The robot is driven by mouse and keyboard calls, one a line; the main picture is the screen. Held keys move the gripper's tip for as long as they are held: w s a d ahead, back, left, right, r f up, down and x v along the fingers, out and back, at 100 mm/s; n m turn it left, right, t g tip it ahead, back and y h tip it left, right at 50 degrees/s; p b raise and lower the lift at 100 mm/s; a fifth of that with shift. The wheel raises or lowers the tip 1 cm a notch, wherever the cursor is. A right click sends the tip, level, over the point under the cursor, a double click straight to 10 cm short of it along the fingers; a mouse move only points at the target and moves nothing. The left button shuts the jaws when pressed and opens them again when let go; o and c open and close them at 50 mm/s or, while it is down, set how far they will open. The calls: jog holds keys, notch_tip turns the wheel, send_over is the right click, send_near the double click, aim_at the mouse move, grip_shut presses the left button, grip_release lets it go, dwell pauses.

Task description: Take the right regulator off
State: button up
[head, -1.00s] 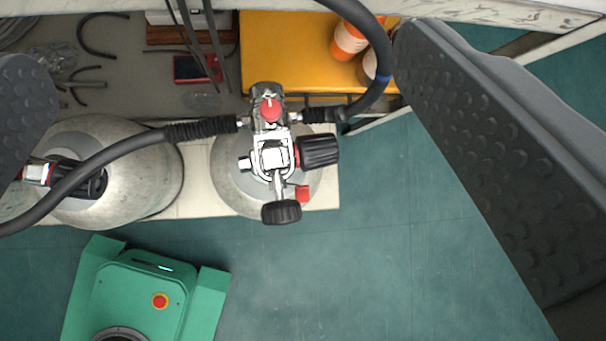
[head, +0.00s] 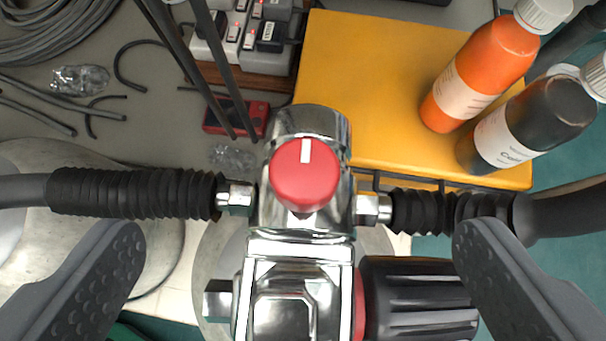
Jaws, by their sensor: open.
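The right regulator (head: 300,300) is a chrome body with a red knob (head: 304,173) that bears a white mark. It sits on the top of a grey cylinder (head: 212,270), mostly hidden below it. A black ribbed handwheel (head: 415,300) is on its right side. Black hoses with ribbed sleeves join it at the left (head: 140,193) and right (head: 450,210). My gripper (head: 290,265) is open, with one dark finger on each side of the regulator. I see no contact; the right finger overlaps the handwheel's edge in the picture.
A yellow case (head: 370,75) stands behind, with an orange bottle (head: 480,70) and a dark bottle (head: 530,125) on its right part. Thin dark rods (head: 220,70) slant down at the upper left. A red device (head: 235,117), cables and another cylinder (head: 90,190) lie left.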

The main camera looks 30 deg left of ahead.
aim_at(311, 227)
jog(key=shift+b+x, duration=0.7)
jog(key=shift+x, duration=2.1)
jog(key=shift+w+d+r, duration=0.1)
jog(key=shift+d, duration=0.05)
jog(key=c, duration=1.5)
notch_tip(311, 227, up, 10)
jog(key=shift+f+p, duration=0.1)
jog(key=shift+p, duration=0.95)
